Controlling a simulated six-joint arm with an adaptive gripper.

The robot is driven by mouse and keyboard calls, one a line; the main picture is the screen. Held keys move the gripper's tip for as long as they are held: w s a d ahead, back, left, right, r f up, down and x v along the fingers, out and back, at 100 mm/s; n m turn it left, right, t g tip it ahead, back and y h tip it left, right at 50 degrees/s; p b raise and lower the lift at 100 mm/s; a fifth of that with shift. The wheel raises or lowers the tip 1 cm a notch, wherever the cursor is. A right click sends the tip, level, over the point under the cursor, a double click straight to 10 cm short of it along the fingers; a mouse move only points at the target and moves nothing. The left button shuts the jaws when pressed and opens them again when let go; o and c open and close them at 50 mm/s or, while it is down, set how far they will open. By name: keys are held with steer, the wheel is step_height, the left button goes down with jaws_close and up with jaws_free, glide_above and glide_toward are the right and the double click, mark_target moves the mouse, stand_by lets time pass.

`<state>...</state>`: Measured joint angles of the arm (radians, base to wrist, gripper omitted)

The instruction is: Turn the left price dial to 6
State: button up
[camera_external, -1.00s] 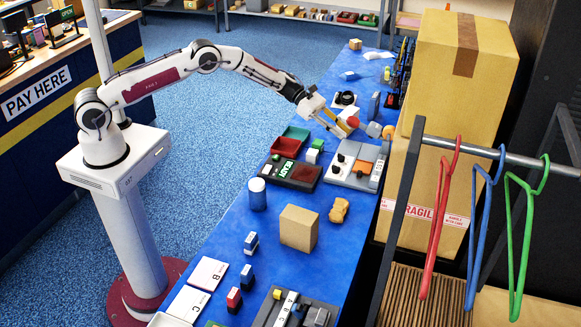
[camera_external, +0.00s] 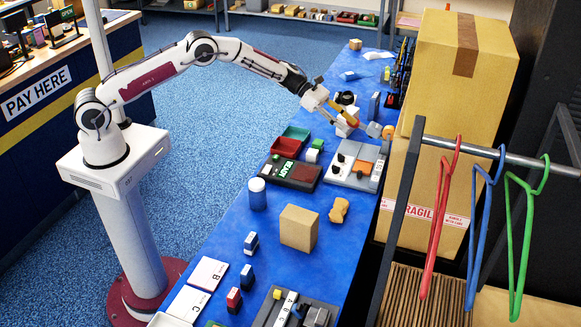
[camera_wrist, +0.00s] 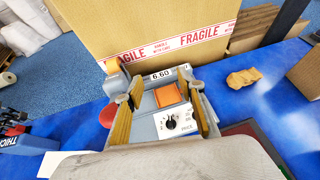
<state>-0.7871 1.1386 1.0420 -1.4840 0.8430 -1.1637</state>
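The price unit (camera_external: 357,165) is a grey block with an orange panel on the blue table. It also shows in the wrist view (camera_wrist: 150,131), with a display (camera_wrist: 161,74) that seems to read 6.60. One black dial (camera_wrist: 172,123) on a white scale plate is visible between my fingers, nearer the right finger. The other dial is hidden in the wrist view; small dark dials on the unit's left side show in the external view. My gripper (camera_wrist: 167,92) is open and empty, its yellow fingers wide apart. In the external view, my gripper (camera_external: 347,121) is above the table, beyond the unit.
A large carton (camera_wrist: 160,30) stands behind the unit. A tan lump (camera_external: 339,210) and a tan box (camera_external: 299,228) stand nearer the camera.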

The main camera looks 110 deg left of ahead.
steer(key=w+d+f+n+g+y, duration=0.3)
steer(key=w+f+n+g+y, duration=0.15)
steer(key=n+y, duration=0.4)
steer(key=s+d+r+n+g+y, duration=0.5)
steer(key=s+d+r+n+y, duration=0.1)
steer(key=s+n+y, duration=0.15)
glide_toward(341, 156)
steer(key=shift+s+a+r+n+t+h, duration=0.2)
steer(key=shift+a+n+t+h, duration=0.1)
steer(key=shift+a+n, duration=0.1)
stand_by(0.5)
stand_by(0.3)
steer(key=shift+x, duration=3.8)
